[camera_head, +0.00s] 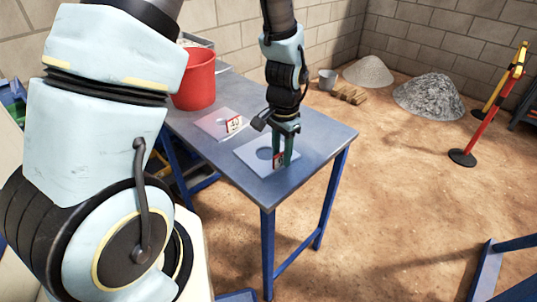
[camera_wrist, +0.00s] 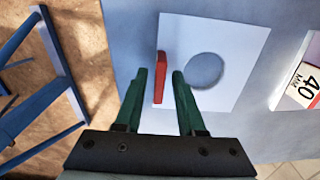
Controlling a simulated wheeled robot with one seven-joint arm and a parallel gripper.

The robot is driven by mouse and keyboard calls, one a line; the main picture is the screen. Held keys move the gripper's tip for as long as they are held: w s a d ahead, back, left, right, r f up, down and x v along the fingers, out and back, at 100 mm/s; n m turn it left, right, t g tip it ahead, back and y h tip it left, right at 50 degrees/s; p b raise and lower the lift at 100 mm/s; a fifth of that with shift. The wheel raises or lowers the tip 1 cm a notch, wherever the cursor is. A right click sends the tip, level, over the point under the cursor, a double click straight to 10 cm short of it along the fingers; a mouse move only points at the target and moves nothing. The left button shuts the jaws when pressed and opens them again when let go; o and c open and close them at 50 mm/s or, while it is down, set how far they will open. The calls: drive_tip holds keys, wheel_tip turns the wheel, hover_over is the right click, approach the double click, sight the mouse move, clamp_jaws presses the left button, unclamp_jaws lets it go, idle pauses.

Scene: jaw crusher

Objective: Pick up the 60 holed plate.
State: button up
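A white square plate (camera_head: 248,151) with a round hole lies flat near the front of the table. It also shows in the wrist view (camera_wrist: 232,45). A thin red upright tag (camera_wrist: 160,72) stands on it beside the hole. The tag is seen edge-on in the wrist view and is partly hidden by my fingers in the head view, so I cannot read its number. My gripper (camera_head: 284,158) points down over this plate. In the wrist view its green fingers (camera_wrist: 159,78) are open, one on each side of the tag, with visible gaps.
A second holed plate (camera_head: 209,122) with a tag reading 40 MM (camera_wrist: 306,88) lies to the left on the blue-grey table (camera_head: 318,140). A red bucket (camera_head: 195,80) stands at the table's back left. The table's right part is clear.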

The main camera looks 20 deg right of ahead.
clamp_jaws()
idle(1.1)
